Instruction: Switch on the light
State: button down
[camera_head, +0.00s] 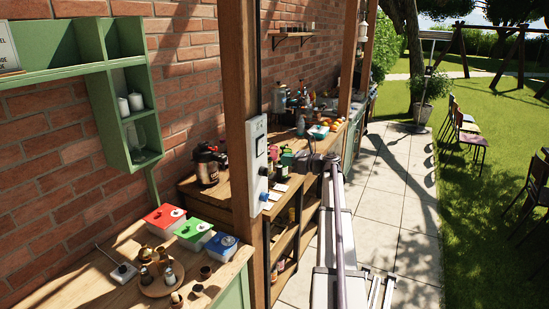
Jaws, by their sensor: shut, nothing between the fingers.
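A grey switch panel (257,150) is fixed upright on the wooden post in the middle of the view. I cannot tell the switch position. My gripper (303,161) is at the far end of my arm, to the right of the panel and apart from it in the picture. It is small and dark here; it is shut and empty. A pale lamp-like fitting (362,32) hangs by a farther post; I cannot tell whether it is lit.
The wooden post (241,70) stands between two counters. The near counter (115,292) holds red, green and blue boxes (195,233) and a round tray of small jars. The farther counter is crowded with bottles and a dark flask (207,167). The paved path (385,190) is clear.

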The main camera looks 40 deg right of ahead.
jog(key=v, duration=0.2)
jog(key=f+v, duration=0.1)
jog(key=v, duration=0.2)
jog(key=shift+s+d+f, duration=0.1)
jog(key=shift+s+f, duration=0.05)
jog(key=shift+s, duration=0.25)
jog(key=s+a+f+n+g+h+b, duration=0.1)
jog(key=s+a+f+n+g, duration=0.35)
jog(key=a+f+n, duration=0.35)
jog(key=s+a+f+n+g+h+b, duration=0.15)
jog(key=s+a+f+n+g, duration=0.3)
jog(key=a+n, duration=0.55)
jog(key=s+a+f+n+g+h+b, duration=0.1)
jog(key=s+a+f+n+g, duration=0.1)
jog(key=a, duration=0.9)
jog(key=s+a+f+n+g+h+b, duration=0.2)
jog(key=s+a+f+n, duration=0.2)
jog(key=a, duration=0.7)
jog(key=s+a+f+n+g+h+b, duration=0.1)
jog(key=s+a+f+n, duration=0.3)
jog(key=a, duration=0.7)
jog(key=s+n+g+b, duration=0.1)
jog(key=s+n, duration=0.1)
jog(key=n, duration=0.1)
